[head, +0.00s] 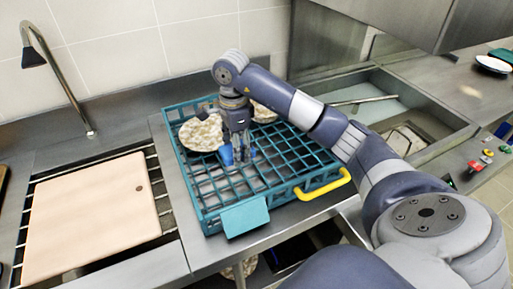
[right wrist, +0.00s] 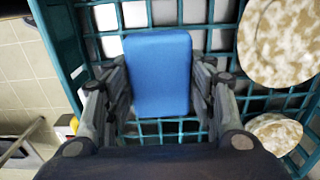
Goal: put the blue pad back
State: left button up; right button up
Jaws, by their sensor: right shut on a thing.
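The blue pad (right wrist: 160,72) is a rounded block, held between the two fingers of my right gripper (right wrist: 158,90) in the right wrist view. In the head view my right gripper (head: 238,153) points down over the teal wire rack (head: 206,214), and only a small part of the blue pad (head: 226,155) shows beside its fingers. The rack's grid lies behind the pad in the wrist view. I cannot tell whether the pad touches the rack. My left gripper is not in view.
Speckled round pieces (head: 200,133) sit in the rack's back part, close to my right gripper. The rack has a yellow handle (head: 322,185) and a teal front tab (head: 245,217). A cutting board (head: 90,215) lies at left, under a tap (head: 62,80). A sink (head: 425,110) is at right.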

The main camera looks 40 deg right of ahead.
jog(key=p, duration=0.1)
send_over(238, 178)
notch_tip(238, 178, down, 5)
jog(key=shift+w+a+f, duration=0.1)
jog(key=shift+w, duration=0.05)
notch_tip(238, 178, down, 4)
jog(key=shift+r+p, duration=0.15)
jog(key=shift+p, duration=0.5)
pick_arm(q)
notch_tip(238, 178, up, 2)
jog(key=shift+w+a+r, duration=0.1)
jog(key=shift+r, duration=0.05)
pick_arm(e)
jog(key=shift+f, duration=0.2)
jog(key=shift+f, duration=0.15)
jog(key=o, duration=1)
